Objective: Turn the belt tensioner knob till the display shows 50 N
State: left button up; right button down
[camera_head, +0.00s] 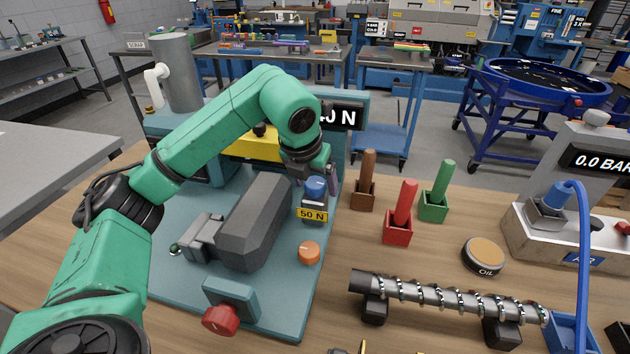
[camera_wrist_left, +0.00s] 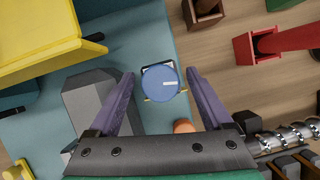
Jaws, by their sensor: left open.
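My left gripper (camera_head: 318,181) is at the knob. Its two purple fingers (camera_wrist_left: 158,88) are open, one on each side of the knob, with gaps visible. The black display (camera_head: 345,117) is partly covered by my left arm; its reading ends in "0 N" and its first digit is partly hidden.
A dark grey block (camera_head: 253,222), an orange knob (camera_head: 309,253) and a red knob (camera_head: 221,319) sit near the blue knob. Brown (camera_head: 367,180), red (camera_head: 401,212) and green (camera_head: 437,192) handled blocks stand to the right. A screw shaft (camera_head: 440,297) lies in front.

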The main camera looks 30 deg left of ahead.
pick_arm(q)
jog(key=shift+w, duration=0.1)
grip_shut()
jog(key=shift+m, duration=0.4)
jog(key=m+h, duration=0.1)
jog(key=m, duration=0.2)
jog(key=shift+h+b, duration=0.3)
jog(key=shift+b, duration=0.05)
jog(key=shift+r+m+g+h, duration=0.1)
jog(key=shift+m+g+h, duration=0.45)
jog(key=shift+m, duration=1.45)
grip_release()
